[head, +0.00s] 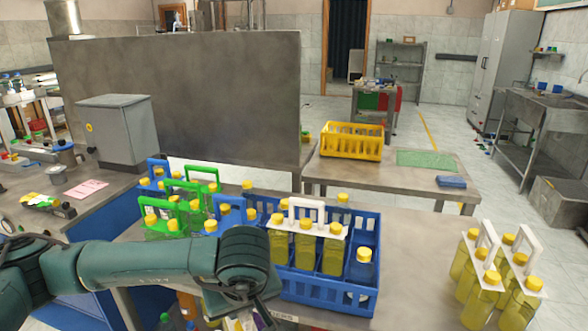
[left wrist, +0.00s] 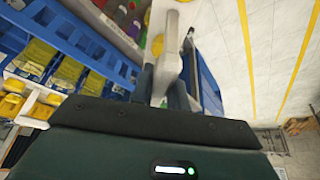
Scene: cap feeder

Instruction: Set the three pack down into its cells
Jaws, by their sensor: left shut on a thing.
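A three pack, a white carrier with a handle and yellow bottles with yellow caps (head: 306,247), stands upright at the blue crate (head: 325,290). Its caps look higher than the single yellow bottle (head: 361,272) in the crate's right end. I cannot tell whether its bases touch the cell floors. My left gripper (left wrist: 168,88) is shut on a pale handle (left wrist: 171,50). In the head view my arm hides its fingers, left of the three pack, so I cannot confirm which carrier that handle belongs to. My right gripper is out of view.
Two white-handled packs (head: 497,275) of yellow bottles stand on the table's right. Green carriers (head: 186,187) with bottles stand left of the crate. A tall grey panel (head: 190,100) rises behind. A yellow crate (head: 352,141) sits on the far table.

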